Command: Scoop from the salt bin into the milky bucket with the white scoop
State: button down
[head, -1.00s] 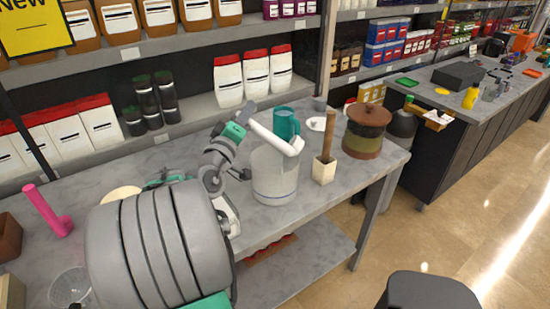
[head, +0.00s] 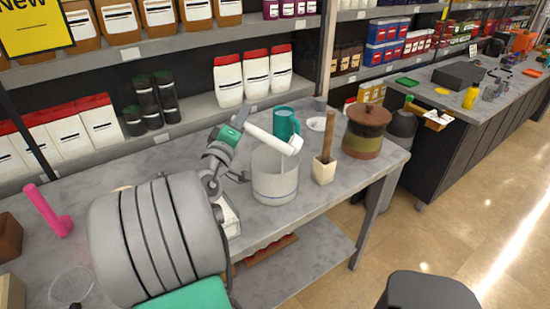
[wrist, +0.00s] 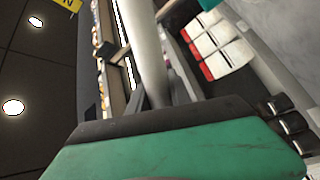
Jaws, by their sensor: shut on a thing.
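The white scoop (head: 268,137) is in my gripper (head: 238,123), held high and slanting down to the right. Its far end is over the milky bucket (head: 275,188), a translucent pale bucket standing on the grey table. A faint pale streak shows below the scoop's end; I cannot tell whether it is salt. In the wrist view, the scoop's pale handle (wrist: 146,50) rises from between the fingers of my gripper (wrist: 165,100). I cannot make out the salt bin for certain; my arm hides much of the table's left part.
A teal mug (head: 286,122) stands behind the bucket. A cream block with a wooden handle (head: 325,170) and a lidded brown jar (head: 366,130) stand to its right. A pink thing (head: 45,210) and a clear bowl (head: 72,285) are at left. Stocked shelves rise behind.

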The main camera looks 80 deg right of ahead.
jog(key=shift+w+f, duration=0.15)
jog(key=shift+f, duration=0.25)
jog(key=shift+w+f+n+t+b, duration=0.15)
jog(key=shift+w+f+n+b, duration=0.15)
jog(key=shift+f+n+b, duration=0.3)
jog(key=shift+w+f+n+t+b, duration=0.15)
jog(key=shift+w+f+n+b, duration=0.1)
jog(key=shift+f+n+b, duration=0.35)
jog(key=shift+w+a+f+n+t+b, duration=0.1)
jog(key=shift+w+f+n+t+b, duration=0.3)
jog(key=shift+w+f+n, duration=1)
jog(key=shift+f+n, duration=0.15)
jog(key=shift+f, duration=0.1)
jog(key=shift+w+f+n, duration=0.2)
jog(key=shift+f+n, duration=0.15)
jog(key=shift+f, duration=0.1)
